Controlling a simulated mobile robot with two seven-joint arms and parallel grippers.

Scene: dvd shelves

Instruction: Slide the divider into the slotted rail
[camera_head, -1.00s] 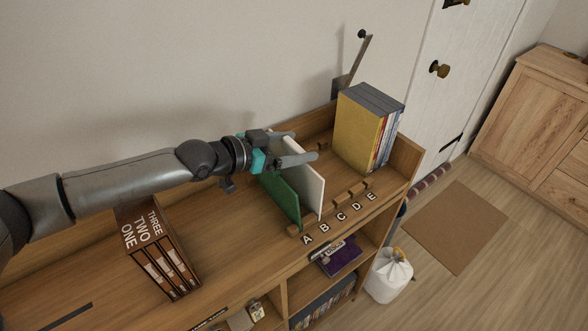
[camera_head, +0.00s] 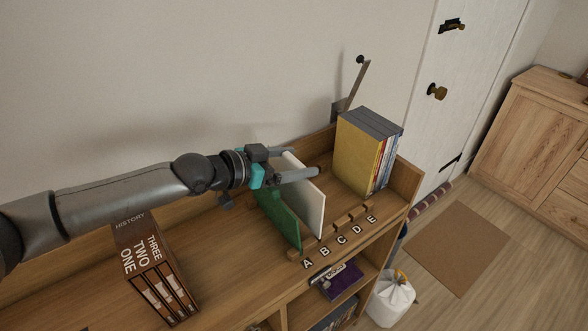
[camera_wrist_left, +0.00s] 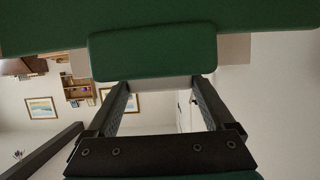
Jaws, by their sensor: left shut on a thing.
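A white divider (camera_head: 308,196) stands upright, with its front lower corner close to the slotted rail (camera_head: 340,222). My left gripper (camera_head: 302,161) reaches over from the left and is shut on the white divider's upper part. In the left wrist view, a light strip of the divider (camera_wrist_left: 162,83) shows between the fingers; the fingertips are hidden behind a green tab. A green divider (camera_head: 282,216) stands just left of the white one, near letter A, and fills the top of the left wrist view (camera_wrist_left: 155,20). I cannot tell whether the white divider's lower edge sits in a slot. My right gripper is not in view.
Several upright books (camera_head: 358,153) stand at the shelf's right end. A history box set (camera_head: 147,262) stands at the left. The shelf top (camera_head: 220,240) between it and the green divider is clear. A metal bracket (camera_head: 352,92) rises behind the books.

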